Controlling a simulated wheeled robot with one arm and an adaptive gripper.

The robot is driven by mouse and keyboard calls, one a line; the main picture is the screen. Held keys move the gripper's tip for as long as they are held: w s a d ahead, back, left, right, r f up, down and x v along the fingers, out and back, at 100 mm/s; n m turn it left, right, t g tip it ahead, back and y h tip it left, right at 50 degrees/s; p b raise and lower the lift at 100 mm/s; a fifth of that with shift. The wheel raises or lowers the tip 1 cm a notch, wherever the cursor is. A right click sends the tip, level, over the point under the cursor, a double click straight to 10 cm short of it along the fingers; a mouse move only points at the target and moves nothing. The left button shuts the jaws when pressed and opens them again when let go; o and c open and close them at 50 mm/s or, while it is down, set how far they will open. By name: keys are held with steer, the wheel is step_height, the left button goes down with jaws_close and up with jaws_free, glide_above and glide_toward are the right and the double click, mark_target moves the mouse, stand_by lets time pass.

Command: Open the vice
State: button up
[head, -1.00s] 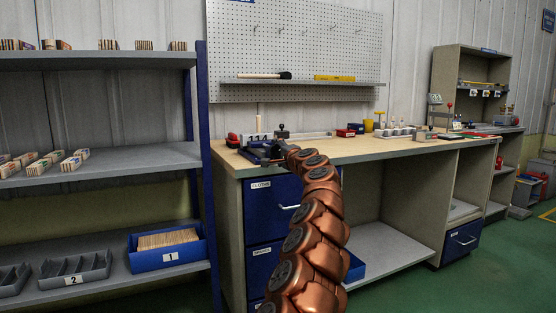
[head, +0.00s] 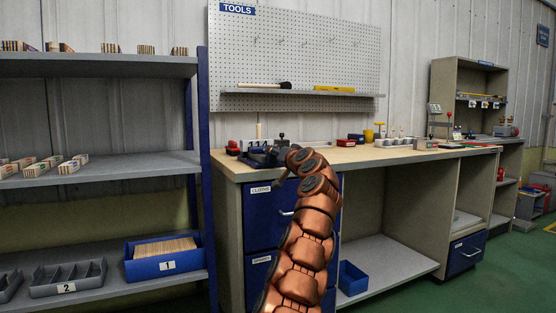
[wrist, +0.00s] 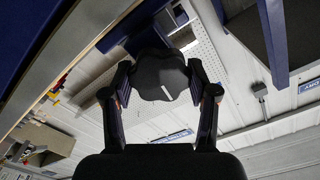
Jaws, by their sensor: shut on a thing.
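The blue vice (head: 262,154) sits at the left front corner of the workbench in the head view. My copper arm rises in front of the bench and bends over near the vice, partly hiding its right side. In the wrist view my gripper (wrist: 160,92) has its two dark fingers on either side of a dark, lobed knob (wrist: 160,72), shut on it. Part of the blue vice body (wrist: 148,38) shows behind the knob. How far apart the vice jaws are cannot be made out.
A blue-framed shelf (head: 120,163) stands close on the left. Blue drawers (head: 262,208) are below the vice. A pegboard (head: 300,50) hangs behind.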

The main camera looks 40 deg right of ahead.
steer(key=shift+w+f+n, duration=0.1)
steer(key=shift+n, duration=0.6)
steer(key=o, duration=1.2)
steer(key=shift+c, duration=0.2)
steer(key=shift+s+a, duration=0.1)
steer(key=shift+s, duration=0.1)
steer(key=v, duration=1.1)
steer(key=shift+s, duration=0.3)
